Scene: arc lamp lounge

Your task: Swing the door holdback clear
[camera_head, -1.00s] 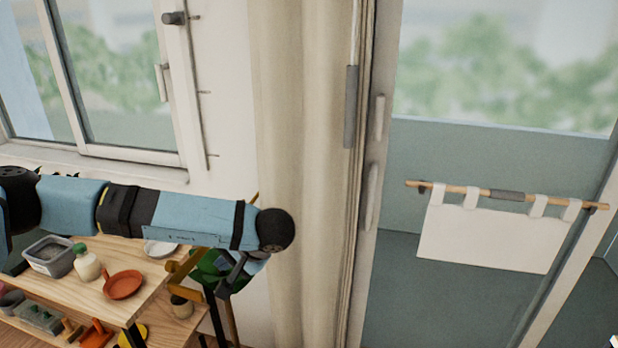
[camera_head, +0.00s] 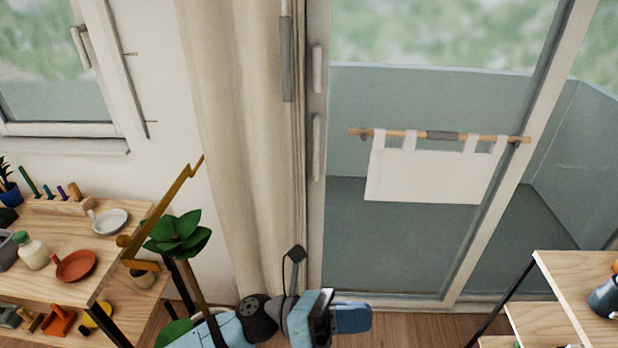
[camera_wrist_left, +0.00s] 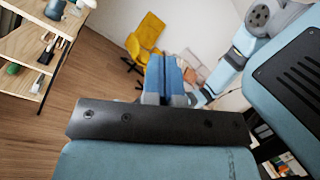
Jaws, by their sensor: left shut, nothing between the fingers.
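My left gripper (camera_head: 366,317) is low in the head view, in front of the foot of the glass door (camera_head: 420,240). Its blue fingers are closed together with nothing between them; they also show shut in the left wrist view (camera_wrist_left: 167,80). A small dark loop on a thin stem (camera_head: 294,254) rises just above my left wrist by the door frame's lower edge. I cannot tell whether it is the holdback or a part of my arm. No other holdback can be made out. My right gripper is not in view.
A beige curtain (camera_head: 235,130) hangs left of the door. A green plant (camera_head: 178,236) and a wooden shelf (camera_head: 105,265) with dishes stand at left. Another wooden shelf (camera_head: 570,275) stands at lower right. A yellow chair (camera_wrist_left: 147,40) shows in the wrist view.

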